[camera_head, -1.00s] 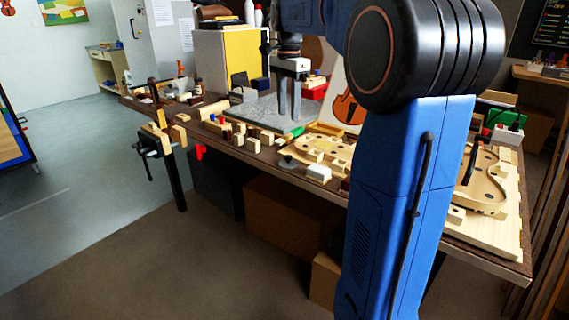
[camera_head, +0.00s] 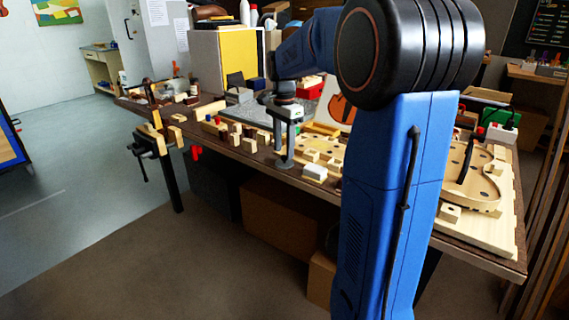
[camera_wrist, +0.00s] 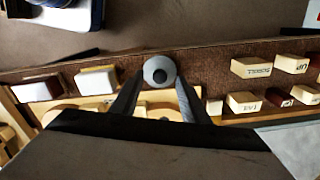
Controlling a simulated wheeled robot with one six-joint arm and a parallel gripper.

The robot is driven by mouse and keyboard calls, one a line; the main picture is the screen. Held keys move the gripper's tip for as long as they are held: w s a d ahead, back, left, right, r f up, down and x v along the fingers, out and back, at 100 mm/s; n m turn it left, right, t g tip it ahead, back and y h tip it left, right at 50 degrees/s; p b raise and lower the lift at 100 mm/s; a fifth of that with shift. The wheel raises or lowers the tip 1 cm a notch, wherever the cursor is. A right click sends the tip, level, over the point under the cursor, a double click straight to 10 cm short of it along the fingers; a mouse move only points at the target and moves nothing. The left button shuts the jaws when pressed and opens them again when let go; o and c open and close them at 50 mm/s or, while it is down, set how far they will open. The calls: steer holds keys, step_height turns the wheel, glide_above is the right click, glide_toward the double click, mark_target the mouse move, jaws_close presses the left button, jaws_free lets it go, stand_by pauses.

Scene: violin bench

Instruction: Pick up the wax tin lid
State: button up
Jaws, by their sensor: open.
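In the head view my gripper (camera_head: 285,155) points straight down at the bench's front edge. The grey lid (camera_head: 283,164) shows at its fingertips, partly hidden by them.
A white-topped block (camera_head: 315,172) stands close to the right of my gripper. Several labelled wooden blocks (camera_wrist: 251,67) stand along the bench on the other side. Violin parts and a grey plate (camera_head: 255,113) lie behind.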

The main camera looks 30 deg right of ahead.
steer(key=shift+f, duration=1.05)
jaws_close()
